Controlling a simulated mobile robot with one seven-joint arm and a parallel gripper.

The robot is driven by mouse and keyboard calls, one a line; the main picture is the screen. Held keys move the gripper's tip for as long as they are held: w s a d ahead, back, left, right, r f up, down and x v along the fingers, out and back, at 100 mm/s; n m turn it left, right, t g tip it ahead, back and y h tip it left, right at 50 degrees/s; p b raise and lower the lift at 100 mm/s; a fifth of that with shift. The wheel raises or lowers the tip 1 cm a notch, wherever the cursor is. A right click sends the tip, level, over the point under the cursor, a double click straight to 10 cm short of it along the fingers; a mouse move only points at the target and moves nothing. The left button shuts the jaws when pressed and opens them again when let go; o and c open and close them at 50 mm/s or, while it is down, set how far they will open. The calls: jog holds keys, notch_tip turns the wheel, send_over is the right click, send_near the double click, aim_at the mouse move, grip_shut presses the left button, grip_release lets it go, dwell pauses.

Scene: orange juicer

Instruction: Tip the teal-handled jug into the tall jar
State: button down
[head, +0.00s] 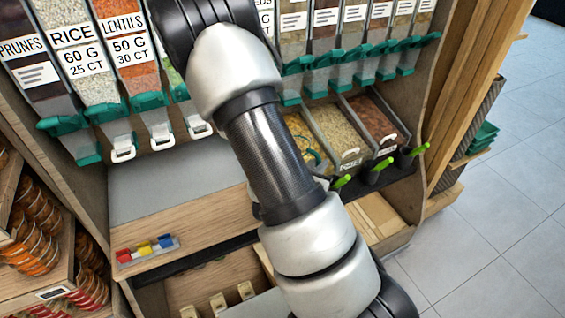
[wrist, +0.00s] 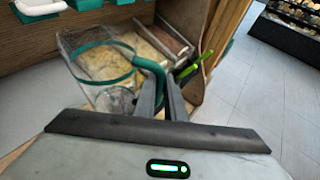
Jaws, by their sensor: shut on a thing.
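The clear jug with a teal rim (wrist: 78,72) and teal handle (wrist: 152,67) is in the left middle of the wrist view. My gripper (wrist: 161,84) is shut on its handle, the fingers at the handle's side. I cannot tell the jug's contents from the pale grain seen through and behind it. A round clear glass shape (wrist: 116,101) shows below the rim; it may be the tall jar or the jug's lower part. In the head view my arm hides my gripper and most of this area; part of a teal loop shows beside the arm.
Open grain bins (head: 330,137) and green-handled scoops (head: 377,170) stand right of my arm. Dispensers with teal spouts (head: 104,110) line the back. Colored clips (head: 146,248) lie on the wooden counter's front left. A grey counter panel (head: 170,186) is clear. Open tiled floor (head: 490,210) lies right.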

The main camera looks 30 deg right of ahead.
jog(key=shift+s+d+f, duration=0.1)
dwell(0.4)
jog(key=shift+s+r+p, duration=0.2)
jog(key=shift+r+p, duration=0.05)
jog(key=shift+p, duration=0.8)
jog(key=s+p, duration=0.7)
jog(key=p, duration=0.2)
jog(key=shift+s+f, duration=0.25)
